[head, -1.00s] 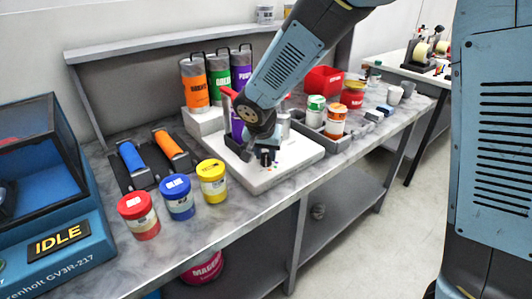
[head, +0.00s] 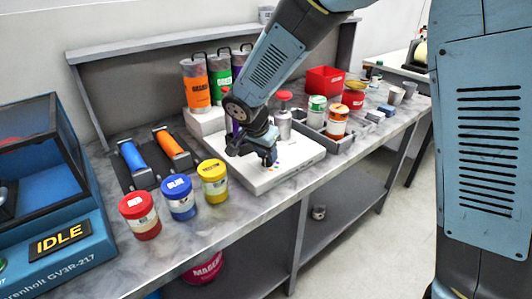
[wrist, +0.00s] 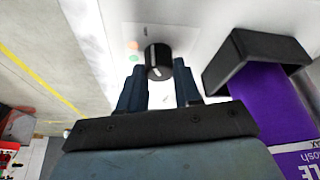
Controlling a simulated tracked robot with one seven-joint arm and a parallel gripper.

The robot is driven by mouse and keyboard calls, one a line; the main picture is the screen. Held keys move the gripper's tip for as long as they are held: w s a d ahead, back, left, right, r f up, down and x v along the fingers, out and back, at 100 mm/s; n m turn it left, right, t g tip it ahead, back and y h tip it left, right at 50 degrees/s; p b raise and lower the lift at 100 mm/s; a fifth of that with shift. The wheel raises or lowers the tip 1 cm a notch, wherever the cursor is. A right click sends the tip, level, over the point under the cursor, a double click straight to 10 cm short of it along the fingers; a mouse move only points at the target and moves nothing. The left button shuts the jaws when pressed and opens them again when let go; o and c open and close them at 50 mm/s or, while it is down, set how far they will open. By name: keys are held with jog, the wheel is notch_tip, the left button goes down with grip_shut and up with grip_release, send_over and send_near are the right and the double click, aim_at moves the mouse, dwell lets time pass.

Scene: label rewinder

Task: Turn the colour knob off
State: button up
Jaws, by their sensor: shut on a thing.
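The black colour knob (wrist: 158,62) with a white pointer line stands on the white panel (wrist: 125,30) in the wrist view. Green and orange marks lie beside it. My gripper (wrist: 159,78) has one finger on each side of the knob and is shut on it. In the head view my gripper (head: 267,157) is down at the front of the white dispenser base (head: 300,160) and hides the knob. The pointer line runs roughly along the picture's vertical in the wrist view.
A black holder (wrist: 250,50) with a purple container (wrist: 265,100) stands close to the right finger in the wrist view. Yellow (head: 213,183), blue (head: 178,197) and red (head: 139,215) jars stand left of the base. A grey tray (head: 340,145) with jars lies to the right.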

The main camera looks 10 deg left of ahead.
jog(key=o, duration=1)
jog(key=shift+o, duration=0.2)
jog(key=v, duration=1.3)
jog(key=shift+s+r, duration=0.2)
jog(key=shift+r, duration=0.1)
jog(key=s+d+r+n+y, duration=0.1)
jog(key=d+r, duration=0.2)
jog(key=d, duration=0.9)
jog(key=d+r+n, duration=0.1)
jog(key=d+r, duration=0.2)
jog(key=d, duration=0.8)
jog(key=s+d+n+t, duration=0.1)
jog(key=s+d+n, duration=0.1)
jog(key=s+d, duration=1)
jog(key=d, duration=0.2)
jog(key=shift+d+n+t+y, duration=0.3)
jog(key=shift+d+y, duration=0.05)
jog(key=shift+y, duration=0.05)
